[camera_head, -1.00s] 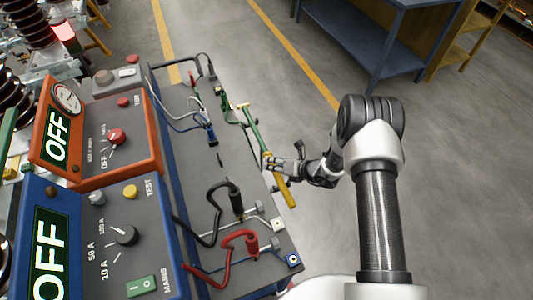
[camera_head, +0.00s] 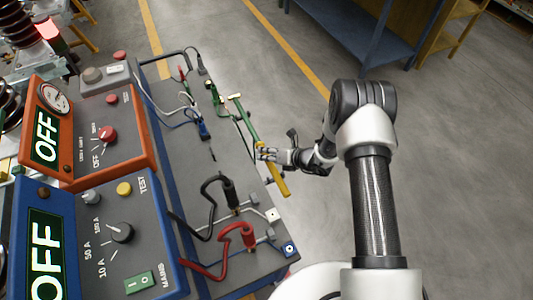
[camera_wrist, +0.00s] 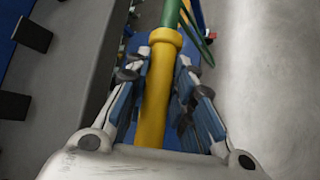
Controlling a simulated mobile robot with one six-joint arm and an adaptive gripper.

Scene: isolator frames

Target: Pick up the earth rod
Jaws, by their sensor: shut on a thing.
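The earth rod (camera_head: 246,123) is a long stick with a green upper shaft and a yellow handle. It lies at a slant along the right edge of the grey bench top in the head view. My gripper (camera_head: 266,154) is shut on the yellow handle, just below where the green begins. In the wrist view the yellow handle (camera_wrist: 154,105) runs between the two fingers of my gripper (camera_wrist: 158,85), its thicker collar just beyond the fingertips. A green cable shows beside the rod's far end. I cannot tell whether the rod touches the bench.
The grey bench (camera_head: 225,165) carries a black clamp lead (camera_head: 215,195), a red clamp lead (camera_head: 245,237) and a blue clip (camera_head: 204,130). Orange (camera_head: 90,130) and blue (camera_head: 100,235) control boxes stand on the left.

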